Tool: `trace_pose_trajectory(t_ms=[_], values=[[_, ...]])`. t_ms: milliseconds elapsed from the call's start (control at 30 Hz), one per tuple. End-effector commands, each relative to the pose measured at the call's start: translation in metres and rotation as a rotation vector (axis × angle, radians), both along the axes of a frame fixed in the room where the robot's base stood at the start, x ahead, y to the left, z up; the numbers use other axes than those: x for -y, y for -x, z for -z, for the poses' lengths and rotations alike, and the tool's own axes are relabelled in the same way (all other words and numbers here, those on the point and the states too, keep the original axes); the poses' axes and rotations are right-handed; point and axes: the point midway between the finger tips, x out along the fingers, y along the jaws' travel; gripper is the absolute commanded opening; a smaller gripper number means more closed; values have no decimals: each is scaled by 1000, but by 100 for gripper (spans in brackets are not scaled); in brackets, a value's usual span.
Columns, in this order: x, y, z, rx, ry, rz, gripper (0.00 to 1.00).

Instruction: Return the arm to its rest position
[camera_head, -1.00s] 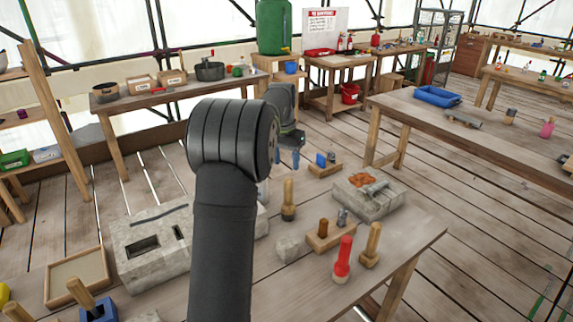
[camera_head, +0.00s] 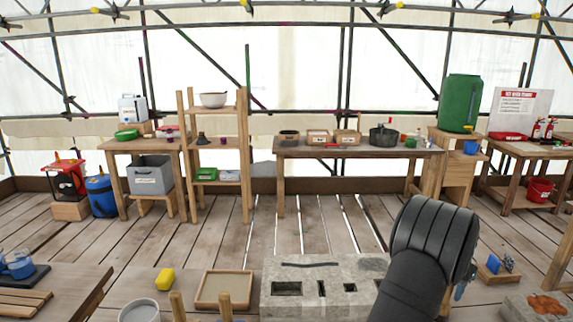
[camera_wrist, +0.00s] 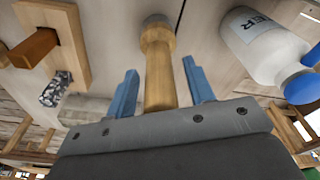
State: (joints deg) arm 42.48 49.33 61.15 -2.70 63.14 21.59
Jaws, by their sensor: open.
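My arm's dark rounded joint (camera_head: 432,240) stands at the lower right of the head view, in front of the right end of the stone block. In the wrist view my gripper (camera_wrist: 161,85) has its two blue fingers spread apart. A wooden handled tool (camera_wrist: 159,65) shows between and beyond the fingers. The fingers do not appear closed on it, and I cannot tell how far away it is. In the head view most of my gripper is hidden behind the arm.
The wrist view shows a white bottle (camera_wrist: 262,42) with a blue cap at right and a wooden block (camera_wrist: 62,45) at left. In the head view a slotted stone block (camera_head: 310,272), a shallow wooden tray (camera_head: 224,288) and a yellow object (camera_head: 165,279) lie on the near bench. Open floor lies behind.

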Motion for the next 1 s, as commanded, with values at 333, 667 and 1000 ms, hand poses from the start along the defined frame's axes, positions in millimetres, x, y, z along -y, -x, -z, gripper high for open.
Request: trace_pose_trajectory(t_ms=[333, 667, 1000], values=[[0, 0, -43, 2, 1, 0, 49], [0, 0, -46, 0, 1, 0, 49], [0, 0, -20, -2, -1, 0, 49]])
